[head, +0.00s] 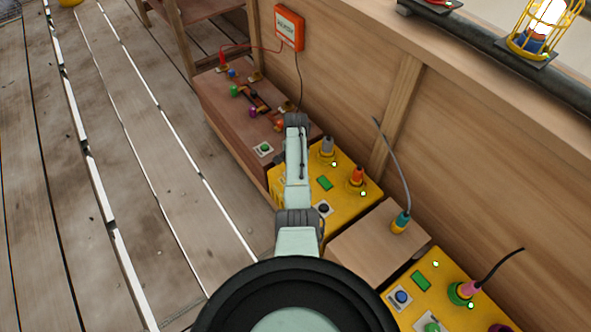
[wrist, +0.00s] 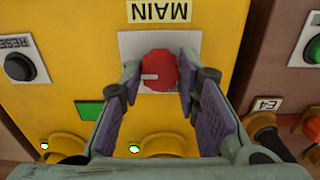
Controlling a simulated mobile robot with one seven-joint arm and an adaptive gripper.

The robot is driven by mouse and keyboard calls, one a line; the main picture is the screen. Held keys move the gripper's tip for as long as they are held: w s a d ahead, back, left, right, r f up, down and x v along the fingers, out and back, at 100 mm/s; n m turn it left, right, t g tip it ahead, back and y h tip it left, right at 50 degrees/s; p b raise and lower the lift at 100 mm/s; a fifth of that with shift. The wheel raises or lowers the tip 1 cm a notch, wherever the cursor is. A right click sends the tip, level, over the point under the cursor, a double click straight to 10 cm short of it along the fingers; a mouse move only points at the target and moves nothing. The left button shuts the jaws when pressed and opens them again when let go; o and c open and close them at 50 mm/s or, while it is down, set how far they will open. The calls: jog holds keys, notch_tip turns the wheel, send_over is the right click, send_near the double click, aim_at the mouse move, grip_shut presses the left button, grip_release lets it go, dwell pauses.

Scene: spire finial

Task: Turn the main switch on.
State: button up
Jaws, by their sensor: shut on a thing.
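The main switch is a red round knob (wrist: 161,63) on a pale square plate. It sits on a yellow panel below a label (wrist: 159,11) reading MAIN, which shows upside down in the wrist view. A white mark on the knob points to the left of that view. My gripper (wrist: 160,80) has its two fingers on either side of the knob and is shut on it. In the head view my arm covers the fingers and the switch. Part of the yellow box (head: 345,163) shows beside my arm.
A RESET button (wrist: 19,67) and a green rectangle (wrist: 89,109) lie left of the knob in the wrist view. A wooden block (head: 365,242) and a second yellow box stand nearer.

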jog(key=shift+w+d, duration=0.1)
jog(key=o, duration=1.2)
jog(key=shift+c, duration=0.2)
notch_tip(320, 180, up, 12)
